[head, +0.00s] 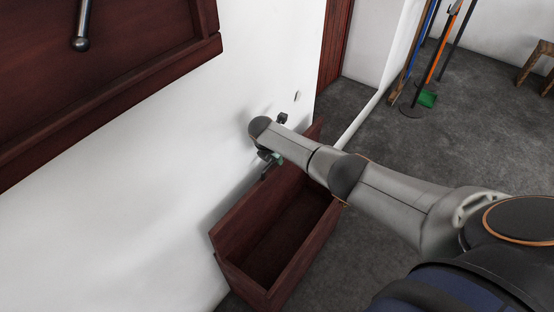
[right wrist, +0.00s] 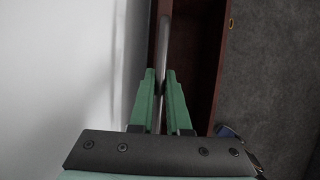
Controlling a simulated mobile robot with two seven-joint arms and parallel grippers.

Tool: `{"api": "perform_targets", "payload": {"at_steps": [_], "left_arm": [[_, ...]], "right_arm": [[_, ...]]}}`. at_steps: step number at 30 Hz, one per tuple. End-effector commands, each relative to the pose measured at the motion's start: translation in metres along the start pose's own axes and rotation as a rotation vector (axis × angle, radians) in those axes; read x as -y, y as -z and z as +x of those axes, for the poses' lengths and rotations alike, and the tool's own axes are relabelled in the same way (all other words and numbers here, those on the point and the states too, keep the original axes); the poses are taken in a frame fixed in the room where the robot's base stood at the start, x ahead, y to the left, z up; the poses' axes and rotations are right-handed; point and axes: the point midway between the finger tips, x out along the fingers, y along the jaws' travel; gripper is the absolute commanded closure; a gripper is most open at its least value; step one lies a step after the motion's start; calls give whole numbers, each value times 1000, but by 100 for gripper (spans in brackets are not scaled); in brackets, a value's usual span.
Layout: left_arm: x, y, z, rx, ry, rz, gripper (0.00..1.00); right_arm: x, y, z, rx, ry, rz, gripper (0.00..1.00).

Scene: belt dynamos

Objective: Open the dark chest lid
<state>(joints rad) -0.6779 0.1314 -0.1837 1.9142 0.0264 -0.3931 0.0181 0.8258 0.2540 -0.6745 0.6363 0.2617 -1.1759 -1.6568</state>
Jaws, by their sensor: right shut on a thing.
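The dark red-brown chest (head: 311,244) stands on the floor against the white wall in the head view. Its top is uncovered and its dark inside shows. A brown panel, apparently the lid (head: 239,218), stands raised along the wall side. My right gripper (head: 270,160) is at the far part of this panel, partly hidden by my arm. In the right wrist view its green fingers (right wrist: 160,74) are shut on a thin greyish edge or bar (right wrist: 163,38), apparently part of the lid. The chest's opposite wall (right wrist: 219,60) shows to the right. My left gripper is out of view.
A dark red wooden panel (head: 110,75) with a metal rod (head: 82,30) is on the wall at upper left. Cleaning tools (head: 437,60) and a green dustpan (head: 427,99) stand at the back. A stool (head: 535,65) is far right. Grey floor right of the chest is clear.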

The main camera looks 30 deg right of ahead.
Motion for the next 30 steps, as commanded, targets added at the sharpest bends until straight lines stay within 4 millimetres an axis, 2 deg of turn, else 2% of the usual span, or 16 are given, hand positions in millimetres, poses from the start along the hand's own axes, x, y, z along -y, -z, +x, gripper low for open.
{"api": "perform_targets", "payload": {"at_steps": [17, 18, 24, 26, 30], "left_arm": [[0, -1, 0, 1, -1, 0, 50], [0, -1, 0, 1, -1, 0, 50], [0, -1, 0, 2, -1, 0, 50], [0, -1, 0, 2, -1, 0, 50], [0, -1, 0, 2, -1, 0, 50]], "right_arm": [[-1, 0, 0, 1, -1, -2, 100], [-1, 0, 0, 1, 0, -2, 83], [-1, 0, 0, 0, 0, -2, 60], [-1, 0, 0, 0, 0, -1, 55], [-1, 0, 0, 0, -1, -1, 55]]}}
